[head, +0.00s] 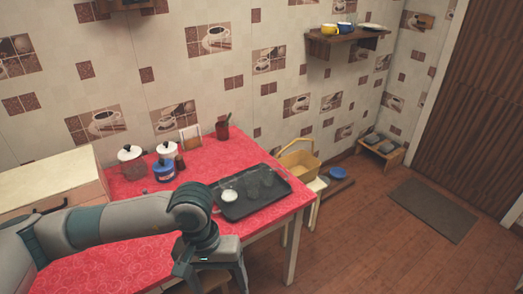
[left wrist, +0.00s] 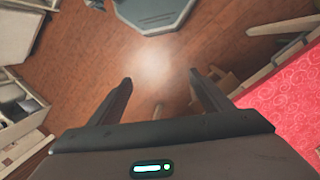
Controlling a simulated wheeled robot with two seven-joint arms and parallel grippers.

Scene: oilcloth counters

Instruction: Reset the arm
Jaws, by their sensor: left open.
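My left arm comes in from the left across the front of the red-covered table (head: 120,262) in the head view. Its left gripper (head: 212,284) hangs pointing down at the table's front edge, its fingers apart. In the left wrist view the left gripper (left wrist: 160,77) is open and empty, with bare floor between the fingers. The red cloth (left wrist: 290,100) shows to the right of the fingers. My right gripper is in neither view.
A dark tray (head: 262,208) holding a white cup (head: 230,196) and clear glasses lies near the table's right end. Several pots, including a blue one (head: 163,170), stand behind.

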